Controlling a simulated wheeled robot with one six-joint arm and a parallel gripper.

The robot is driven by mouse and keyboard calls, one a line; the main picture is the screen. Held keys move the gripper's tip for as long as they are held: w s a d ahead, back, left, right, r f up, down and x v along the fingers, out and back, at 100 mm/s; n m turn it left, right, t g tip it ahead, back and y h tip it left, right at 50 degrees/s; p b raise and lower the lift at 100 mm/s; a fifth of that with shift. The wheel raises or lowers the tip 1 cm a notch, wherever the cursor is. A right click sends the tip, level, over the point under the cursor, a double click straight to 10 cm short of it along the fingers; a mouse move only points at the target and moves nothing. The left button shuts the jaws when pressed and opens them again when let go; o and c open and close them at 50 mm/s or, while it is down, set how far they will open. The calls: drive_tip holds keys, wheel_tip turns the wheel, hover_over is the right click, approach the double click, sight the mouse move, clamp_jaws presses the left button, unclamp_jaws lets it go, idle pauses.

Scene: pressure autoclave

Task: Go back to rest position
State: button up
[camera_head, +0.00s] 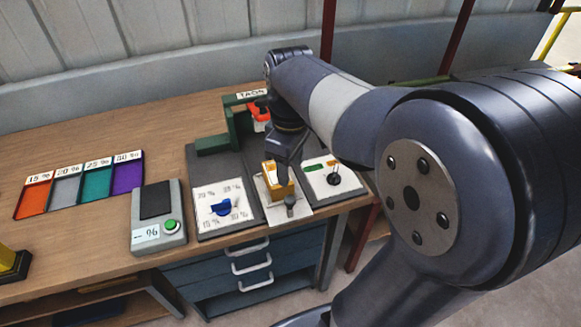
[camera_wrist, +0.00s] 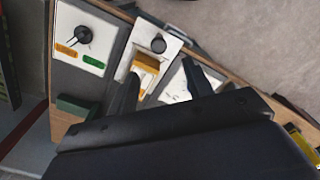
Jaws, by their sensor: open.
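My gripper (camera_head: 284,156) points down over the middle panel of the workbench, at the end of my outstretched arm. In the wrist view my gripper (camera_wrist: 160,84) shows two dark fingers spread apart, with nothing held between them. A yellow-orange block (camera_head: 279,189) on the middle panel is just below and in front of the fingers. The same block (camera_wrist: 146,63) shows beyond the fingertips in the wrist view. I cannot tell whether a finger touches it.
A blue knob (camera_head: 219,208) is on the left panel and a black knob (camera_head: 333,178) on the right panel. A green stand with a red part (camera_head: 261,108) is close behind my gripper. A scale (camera_head: 158,217) and coloured trays (camera_head: 83,188) lie left. The back-left bench is clear.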

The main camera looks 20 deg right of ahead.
sight(291, 200)
wheel_tip(291, 200, down, 11)
drive_tip(key=shift+r, duration=0.1)
drive_tip(key=shift+w, duration=1.3)
